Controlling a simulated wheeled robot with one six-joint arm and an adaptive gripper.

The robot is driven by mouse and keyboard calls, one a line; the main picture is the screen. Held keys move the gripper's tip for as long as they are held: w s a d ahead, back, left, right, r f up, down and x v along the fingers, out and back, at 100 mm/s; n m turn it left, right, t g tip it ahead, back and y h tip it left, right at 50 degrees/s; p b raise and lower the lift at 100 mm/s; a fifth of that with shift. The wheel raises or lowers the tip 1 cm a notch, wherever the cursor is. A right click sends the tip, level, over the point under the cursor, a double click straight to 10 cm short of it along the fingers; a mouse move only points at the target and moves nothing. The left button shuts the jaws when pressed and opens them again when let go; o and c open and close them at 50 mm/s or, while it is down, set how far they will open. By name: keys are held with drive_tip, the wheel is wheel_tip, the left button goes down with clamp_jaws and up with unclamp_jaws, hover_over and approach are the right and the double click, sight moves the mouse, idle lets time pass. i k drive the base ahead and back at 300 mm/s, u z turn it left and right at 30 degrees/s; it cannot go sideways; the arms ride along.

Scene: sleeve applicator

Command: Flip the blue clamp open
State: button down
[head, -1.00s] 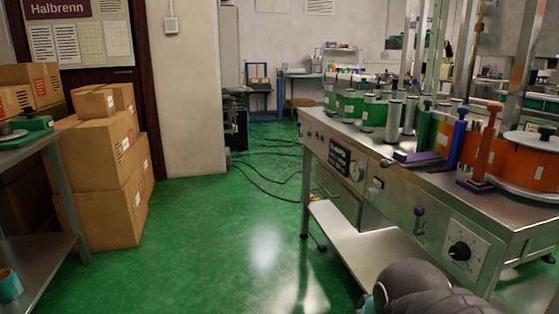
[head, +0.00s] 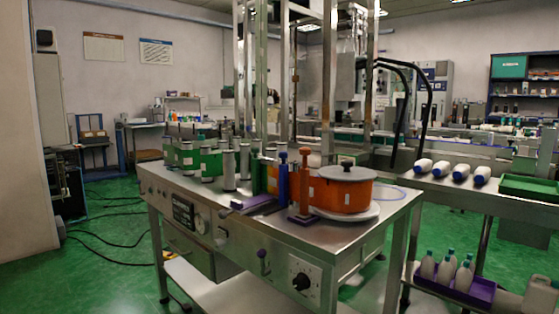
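The blue clamp (head: 283,178) is a slim upright blue post with a knobbed top, on the metal machine table (head: 335,238) near its front edge. It stands just left of a similar orange clamp (head: 304,182). A flat purple piece (head: 254,203) lies to the left of its foot; I cannot tell whether the two are joined. The orange clamp partly hides what lies behind, and the blue clamp's foot is too small to make out. My gripper is not in view.
A large orange roll (head: 342,192) sits right of the clamps. Green-labelled rollers (head: 210,162) stand at the table's left. A knob panel (head: 301,280) is on the front. A bench with white bottles (head: 441,169) stands at right. Cables (head: 95,238) cross the green floor at left.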

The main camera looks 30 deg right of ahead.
sight(283, 167)
drive_tip(key=u, duration=2.45)
drive_tip(key=k, duration=2.5)
drive_tip(key=z, duration=2.4)
